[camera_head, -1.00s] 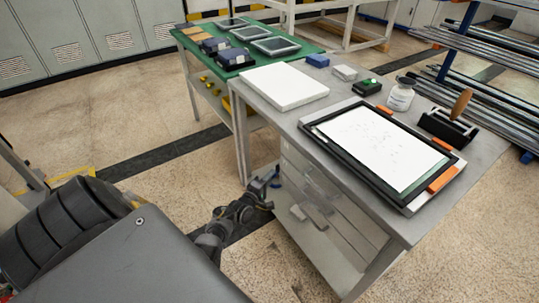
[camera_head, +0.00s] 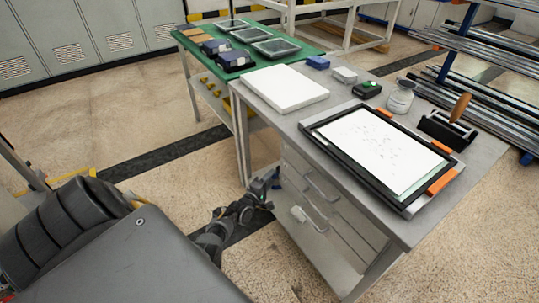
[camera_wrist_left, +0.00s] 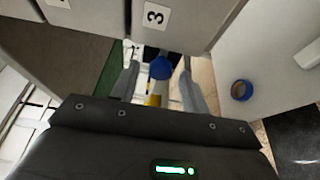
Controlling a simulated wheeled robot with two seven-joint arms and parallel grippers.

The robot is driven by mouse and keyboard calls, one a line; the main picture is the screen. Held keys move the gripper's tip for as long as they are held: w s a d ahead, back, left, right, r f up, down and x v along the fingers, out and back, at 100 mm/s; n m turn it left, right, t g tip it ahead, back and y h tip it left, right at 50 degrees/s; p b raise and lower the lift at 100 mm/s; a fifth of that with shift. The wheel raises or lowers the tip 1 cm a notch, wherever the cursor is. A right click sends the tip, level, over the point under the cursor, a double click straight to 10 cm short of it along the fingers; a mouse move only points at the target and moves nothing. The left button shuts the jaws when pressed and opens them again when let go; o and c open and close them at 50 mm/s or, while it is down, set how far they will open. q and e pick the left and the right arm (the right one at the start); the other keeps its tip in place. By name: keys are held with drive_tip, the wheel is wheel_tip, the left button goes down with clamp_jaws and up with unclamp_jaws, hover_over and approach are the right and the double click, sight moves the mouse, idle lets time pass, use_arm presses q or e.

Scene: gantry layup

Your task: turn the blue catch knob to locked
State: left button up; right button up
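The blue catch knob (camera_wrist_left: 160,69) shows in the left wrist view, near the cabinet front below the number 3 label. My left gripper (camera_wrist_left: 158,78) has its two grey fingers spread, one on each side of the knob. A gap shows between each finger and the knob, so it looks open and not shut on it. In the head view my left gripper (camera_head: 266,190) is at the left side of the workbench, beside a small blue part (camera_head: 276,178) that it partly hides. The knob's pointer or marking cannot be read. My right gripper is not in view.
The grey workbench (camera_head: 400,228) has drawers (camera_head: 318,205) close to the left gripper. On it lie a framed white sheet (camera_head: 375,145) and a white slab (camera_head: 283,88). A blue ring (camera_wrist_left: 241,90) is right of the fingers in the wrist view. A green-topped table (camera_head: 285,38) stands behind.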

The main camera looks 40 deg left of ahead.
use_arm(q)
drive_tip(key=s+d+p, duration=0.1)
drive_tip(key=s+p, duration=0.1)
drive_tip(key=s, duration=0.8)
drive_tip(key=shift+s, duration=0.4)
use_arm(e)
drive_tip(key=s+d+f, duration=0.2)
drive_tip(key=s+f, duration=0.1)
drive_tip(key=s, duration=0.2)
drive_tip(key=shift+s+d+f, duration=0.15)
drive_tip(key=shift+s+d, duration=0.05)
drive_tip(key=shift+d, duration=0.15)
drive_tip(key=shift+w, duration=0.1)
